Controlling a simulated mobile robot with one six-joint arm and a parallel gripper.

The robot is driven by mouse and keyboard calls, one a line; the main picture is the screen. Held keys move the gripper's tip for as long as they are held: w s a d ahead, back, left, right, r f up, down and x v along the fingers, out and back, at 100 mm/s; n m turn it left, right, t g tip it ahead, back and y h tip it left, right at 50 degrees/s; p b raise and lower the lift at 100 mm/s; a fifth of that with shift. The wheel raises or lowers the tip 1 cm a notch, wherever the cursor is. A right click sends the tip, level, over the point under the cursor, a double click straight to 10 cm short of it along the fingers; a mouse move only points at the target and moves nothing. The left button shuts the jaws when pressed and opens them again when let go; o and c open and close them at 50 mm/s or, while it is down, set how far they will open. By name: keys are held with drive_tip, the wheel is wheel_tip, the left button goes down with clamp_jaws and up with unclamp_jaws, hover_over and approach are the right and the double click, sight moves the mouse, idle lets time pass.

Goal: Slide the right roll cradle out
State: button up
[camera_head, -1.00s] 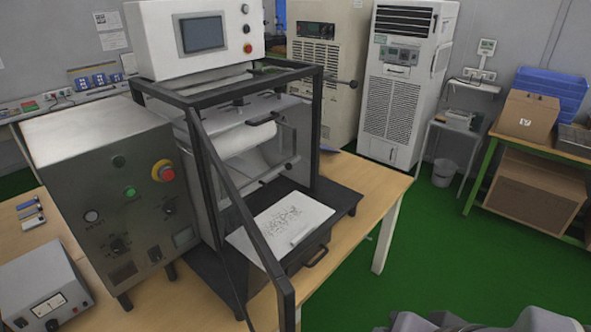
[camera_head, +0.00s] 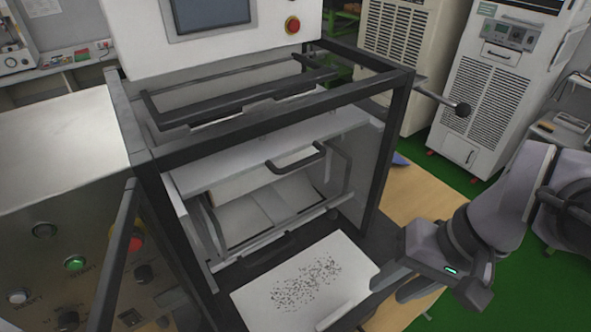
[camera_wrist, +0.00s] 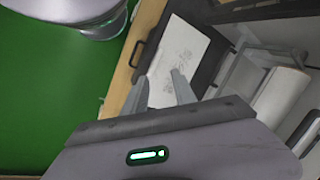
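The test machine has a black open frame (camera_head: 386,150). Inside it, a grey bracket (camera_head: 347,180) with a crossbar, apparently part of a roll cradle, shows at the right. In the wrist view, a grey bracket (camera_wrist: 236,75) stands beside a white roll (camera_wrist: 282,95). I cannot tell for certain which cradle is the right one. My gripper (camera_head: 392,283) is at the machine's front right, near the edge of a white speckled sheet (camera_head: 305,285). In the wrist view, its two fingers (camera_wrist: 158,83) are apart and empty, pointing towards the sheet.
A grey panel with a black handle (camera_head: 297,160) crosses the opening above the bracket. A control box (camera_head: 60,215) stands left. Green floor (camera_wrist: 45,90) lies open beside the table edge.

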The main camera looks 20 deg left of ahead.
drive_tip(key=w+a+f+n+g+y, duration=0.4)
drive_tip(key=w+a+n+g, duration=0.1)
drive_tip(key=w+g, duration=0.15)
drive_tip(key=n+g+y+p, duration=0.1)
drive_tip(key=n+g+y, duration=0.2)
drive_tip(key=y, duration=0.5)
approach(270, 254)
drive_tip(key=x, duration=0.3)
drive_tip(key=b+x, duration=0.1)
drive_tip(key=x, duration=0.2)
drive_tip(key=b+x, duration=0.1)
drive_tip(key=x, duration=0.3)
drive_tip(key=shift+a+f, duration=0.1)
drive_tip(key=shift+f, duration=0.2)
drive_tip(key=shift+c, duration=0.4)
clamp_jaws()
